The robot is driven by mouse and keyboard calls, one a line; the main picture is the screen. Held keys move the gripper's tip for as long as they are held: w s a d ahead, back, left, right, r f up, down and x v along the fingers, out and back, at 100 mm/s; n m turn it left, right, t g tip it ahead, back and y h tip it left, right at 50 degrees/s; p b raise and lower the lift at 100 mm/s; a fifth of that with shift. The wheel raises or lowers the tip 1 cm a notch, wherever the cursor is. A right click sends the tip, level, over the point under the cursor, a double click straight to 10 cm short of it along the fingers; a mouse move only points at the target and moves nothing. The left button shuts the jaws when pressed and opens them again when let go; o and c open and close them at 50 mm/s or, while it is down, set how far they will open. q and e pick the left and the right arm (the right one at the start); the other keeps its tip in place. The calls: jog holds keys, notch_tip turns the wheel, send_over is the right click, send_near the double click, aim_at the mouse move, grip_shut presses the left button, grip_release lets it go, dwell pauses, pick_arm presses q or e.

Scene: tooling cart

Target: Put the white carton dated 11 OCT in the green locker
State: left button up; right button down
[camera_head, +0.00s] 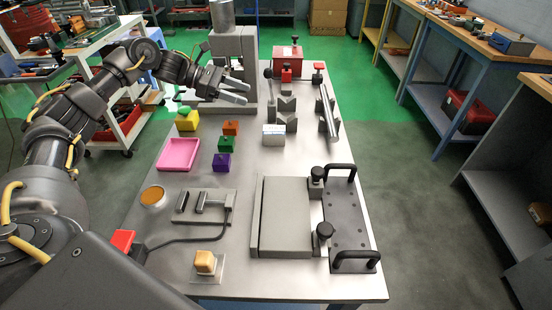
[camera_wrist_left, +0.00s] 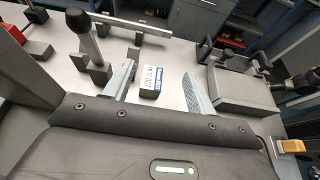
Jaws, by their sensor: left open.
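The white carton (camera_head: 274,135) stands on the grey cart top, right of the small coloured blocks. In the left wrist view the carton (camera_wrist_left: 150,82) shows dark, upside-down print that appears to read 11 OCT, beside a blue patch. My left gripper (camera_head: 236,91) is open and empty above the cart, up and left of the carton in the head view. In the left wrist view the carton appears between its two spread fingers (camera_wrist_left: 158,88), apart from them. No green locker is visible in either view. My right gripper is not in view.
Grey V-blocks (camera_head: 279,112) stand just behind the carton. A pink tray (camera_head: 178,154), a purple block (camera_head: 221,163) and a green block (camera_head: 226,144) lie to its left. A grey plate fixture (camera_head: 285,217) with black handles fills the front right. A grey press (camera_head: 233,55) stands behind.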

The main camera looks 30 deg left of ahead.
pick_arm(q)
jog(key=b, duration=0.7)
send_near(274, 133)
jog(key=shift+w+a, duration=0.55)
jog(key=shift+f, duration=0.4)
jog(key=shift+d, duration=0.15)
jog(key=shift+p+x, duration=0.35)
jog(key=shift+x, duration=2.4)
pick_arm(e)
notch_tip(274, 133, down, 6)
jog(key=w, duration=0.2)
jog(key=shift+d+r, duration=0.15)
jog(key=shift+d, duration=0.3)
pick_arm(q)
jog(key=p+x, duration=0.1)
jog(key=x, duration=0.4)
jog(key=shift+w, duration=0.2)
jog(key=shift+f, duration=0.1)
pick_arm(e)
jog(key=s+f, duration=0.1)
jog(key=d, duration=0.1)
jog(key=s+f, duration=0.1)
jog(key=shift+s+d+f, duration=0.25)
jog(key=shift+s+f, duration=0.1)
